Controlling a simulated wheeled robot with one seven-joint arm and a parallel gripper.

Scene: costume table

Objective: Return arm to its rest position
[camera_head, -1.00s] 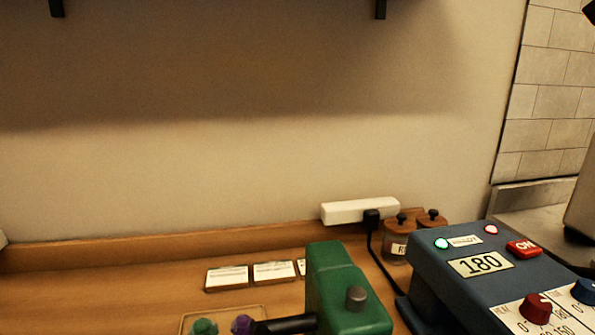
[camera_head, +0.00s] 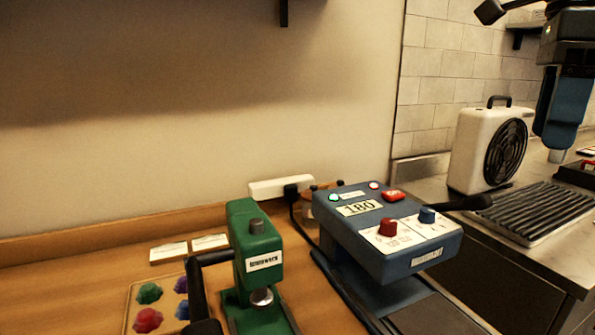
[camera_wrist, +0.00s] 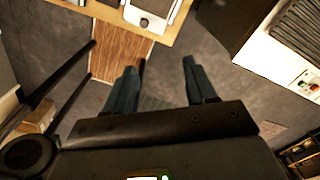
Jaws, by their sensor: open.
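My gripper (camera_wrist: 160,78) shows in the wrist view with its two blue-grey fingers spread apart and nothing between them. Below the fingers is grey floor. In the head view part of my arm and gripper (camera_head: 565,105) hangs at the upper right, in front of the tiled wall and above the steel counter. It is well to the right of the wooden table and touches nothing that I can see.
A green press (camera_head: 258,255) and a blue control box reading 180 (camera_head: 385,262) stand on the wooden table (camera_head: 60,290). A white fan heater (camera_head: 470,135) and a ridged black rack (camera_head: 530,212) are on the steel counter. A white machine (camera_wrist: 295,55) is right in the wrist view.

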